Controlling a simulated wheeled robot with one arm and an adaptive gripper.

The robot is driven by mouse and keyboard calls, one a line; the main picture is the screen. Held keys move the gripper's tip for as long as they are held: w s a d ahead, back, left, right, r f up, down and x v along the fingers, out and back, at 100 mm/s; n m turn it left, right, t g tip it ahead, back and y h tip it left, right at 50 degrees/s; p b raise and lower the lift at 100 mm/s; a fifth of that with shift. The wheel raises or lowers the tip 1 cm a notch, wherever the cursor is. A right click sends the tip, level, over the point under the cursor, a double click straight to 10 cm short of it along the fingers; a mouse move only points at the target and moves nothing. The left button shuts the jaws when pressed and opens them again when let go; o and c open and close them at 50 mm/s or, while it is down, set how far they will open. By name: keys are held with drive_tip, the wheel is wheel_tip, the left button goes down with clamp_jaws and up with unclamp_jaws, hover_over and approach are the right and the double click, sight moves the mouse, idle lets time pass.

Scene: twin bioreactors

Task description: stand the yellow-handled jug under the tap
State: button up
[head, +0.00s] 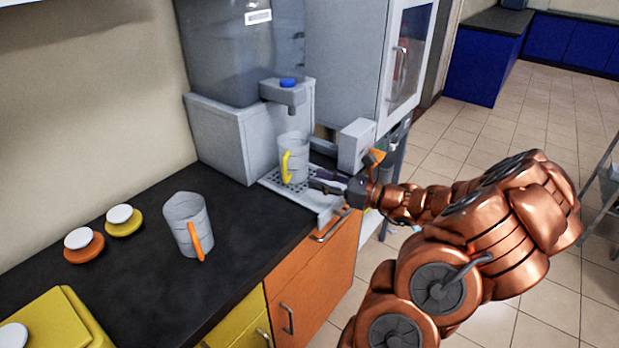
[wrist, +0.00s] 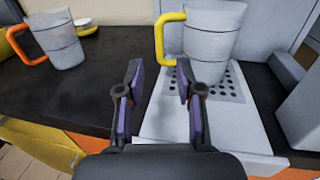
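The yellow-handled jug (head: 297,150) is a clear, upright jug standing on the perforated drip tray (head: 316,207), below the tap (head: 286,95) with its blue button. In the wrist view, the jug (wrist: 218,42) is ahead and right of centre, with its yellow handle on its left side. The tray's holes (wrist: 232,92) show around its base. My gripper (head: 316,180) is low at the tray, just in front of the jug. In the wrist view my gripper (wrist: 158,78) has its two fingers apart, with nothing between them; the handle is beyond the fingertips.
An orange-handled jug (head: 185,222) stands on the dark counter (head: 150,275) to the left. Orange (head: 84,250) and yellow (head: 124,226) lids with white knobs lie behind it. A grey box (head: 356,143) stands right of the tray. Bare counter lies between the jugs.

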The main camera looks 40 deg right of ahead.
drive_tip(key=shift+s+d, duration=0.2)
drive_tip(key=shift+s, duration=0.35)
drive_tip(key=s+a+r+n+g+y, duration=0.15)
drive_tip(key=a+n+g+y, duration=0.65)
drive_tip(key=a, duration=1.5)
drive_tip(key=s+a+f+n+g+h, duration=0.1)
drive_tip(key=s+a+n+g+h, duration=0.4)
drive_tip(key=s+a+n+g, duration=0.55)
drive_tip(key=s+d+n+h, duration=0.2)
drive_tip(key=s+n+h, duration=0.3)
drive_tip(key=s+n, duration=0.1)
drive_tip(key=s+d+f+n+h, duration=0.1)
drive_tip(key=s+d+n+h, duration=0.1)
drive_tip(key=s+n+h, duration=0.3)
drive_tip(key=shift+s+d+n, duration=0.25)
drive_tip(key=shift+s+n, duration=0.6)
drive_tip(key=shift+s, duration=0.3)
